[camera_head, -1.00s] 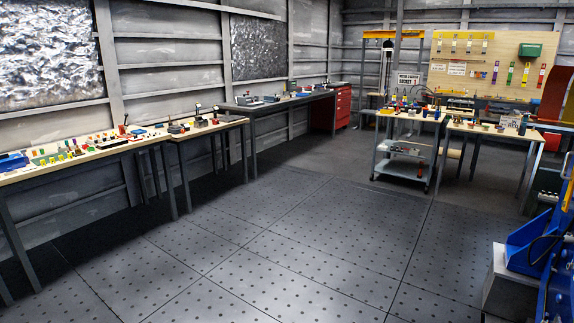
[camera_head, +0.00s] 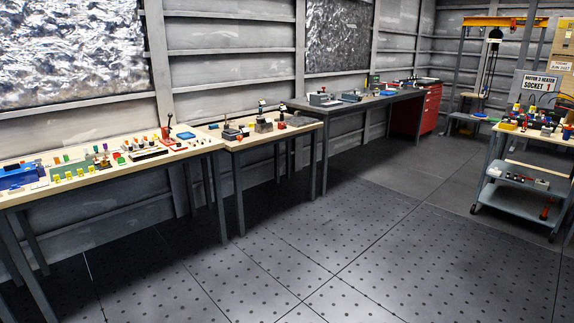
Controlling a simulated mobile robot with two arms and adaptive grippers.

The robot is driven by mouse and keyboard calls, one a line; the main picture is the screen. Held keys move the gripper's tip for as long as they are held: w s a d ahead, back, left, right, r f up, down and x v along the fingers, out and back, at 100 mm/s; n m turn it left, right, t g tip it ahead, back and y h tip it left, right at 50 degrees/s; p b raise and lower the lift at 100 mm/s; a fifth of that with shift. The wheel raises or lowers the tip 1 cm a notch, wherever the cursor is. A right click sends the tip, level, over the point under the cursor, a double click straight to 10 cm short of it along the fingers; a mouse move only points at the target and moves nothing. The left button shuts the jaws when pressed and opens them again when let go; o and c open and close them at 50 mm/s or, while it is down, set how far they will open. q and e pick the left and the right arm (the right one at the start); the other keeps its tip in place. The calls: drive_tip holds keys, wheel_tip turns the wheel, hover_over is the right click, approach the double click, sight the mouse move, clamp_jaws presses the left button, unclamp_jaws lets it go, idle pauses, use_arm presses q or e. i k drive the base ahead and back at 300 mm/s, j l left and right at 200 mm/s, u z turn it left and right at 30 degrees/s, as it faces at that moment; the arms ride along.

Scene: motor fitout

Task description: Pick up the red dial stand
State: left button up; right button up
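A small red stand (camera_head: 167,137) with an upright post is at the right end of the long wooden-topped bench (camera_head: 110,172) on the left. It looks like the red dial stand, but it is too small to make out a dial. It stands upright, close to the bench's right edge. Neither of my grippers is in view.
A second wooden bench (camera_head: 255,140) holds dark-based stands, and a dark bench (camera_head: 350,106) is behind it. A red drawer cabinet (camera_head: 415,112) stands farther back. A shelved cart (camera_head: 525,200) is at right. The floor (camera_head: 330,250) between is clear.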

sight(281, 124)
drive_tip(key=i, duration=3.15)
